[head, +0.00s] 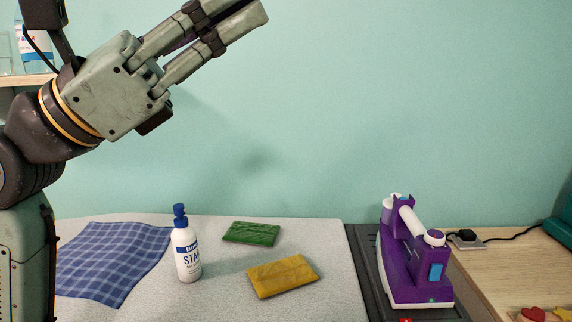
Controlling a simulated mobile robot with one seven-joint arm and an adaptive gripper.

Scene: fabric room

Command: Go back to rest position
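My gripper (248,8) is raised high at the upper left, in front of the wall and well above the table. Its fingers point up and to the right, and the upper one is partly cut off by the frame's top edge. The fingers lie close together in this view, with dark parts between them. I cannot tell whether they are open or shut. No held object is clearly visible.
A purple iron (412,262) stands at right, beside a wooden tabletop (510,270). A shelf (30,79) is behind my arm.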

